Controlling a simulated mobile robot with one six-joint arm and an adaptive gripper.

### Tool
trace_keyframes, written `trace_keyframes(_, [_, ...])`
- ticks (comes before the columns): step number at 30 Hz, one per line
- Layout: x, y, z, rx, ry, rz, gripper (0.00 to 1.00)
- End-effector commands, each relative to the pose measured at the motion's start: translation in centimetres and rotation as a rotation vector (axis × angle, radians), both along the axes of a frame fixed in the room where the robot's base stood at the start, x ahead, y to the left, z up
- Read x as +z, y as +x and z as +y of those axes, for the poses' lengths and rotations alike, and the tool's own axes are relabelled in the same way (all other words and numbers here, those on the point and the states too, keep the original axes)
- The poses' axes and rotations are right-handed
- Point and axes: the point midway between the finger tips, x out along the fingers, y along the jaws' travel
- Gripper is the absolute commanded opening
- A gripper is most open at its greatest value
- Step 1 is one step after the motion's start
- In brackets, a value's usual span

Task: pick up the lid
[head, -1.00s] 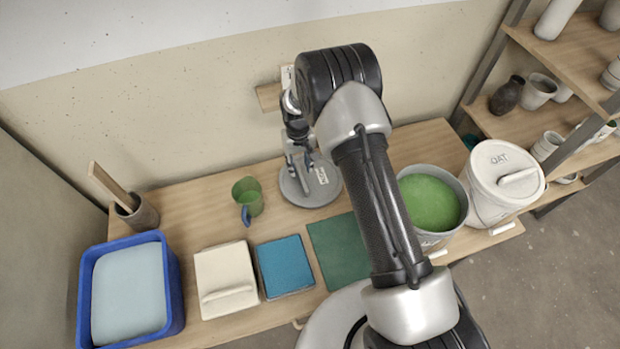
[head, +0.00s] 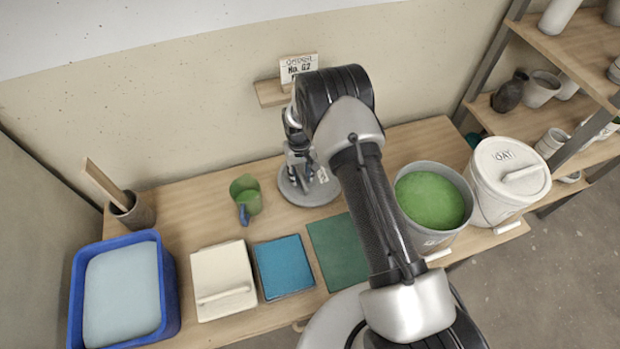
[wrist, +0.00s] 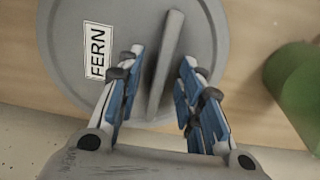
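The grey round lid (head: 301,194) lies on the table near the wall, partly hidden by my gripper (head: 299,160). In the wrist view the lid (wrist: 75,50) carries a label reading FERN and a straight raised handle (wrist: 165,65). My gripper (wrist: 155,80) is open, with its blue-padded fingers on either side of the handle. The open bucket of green glaze (head: 430,200) stands at the right end of the table.
A green jug (head: 246,198) stands just left of the lid. A white OAT bucket (head: 505,185) with its lid on is at the right. A small wall shelf (head: 272,94) holds a card.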

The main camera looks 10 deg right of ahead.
Motion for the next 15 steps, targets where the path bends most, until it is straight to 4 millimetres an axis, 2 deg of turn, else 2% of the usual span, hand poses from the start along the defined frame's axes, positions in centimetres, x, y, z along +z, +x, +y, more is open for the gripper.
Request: trace_keyframes(15, [-0.51,-0.03,-0.01,0.000,0.000,0.001,0.34])
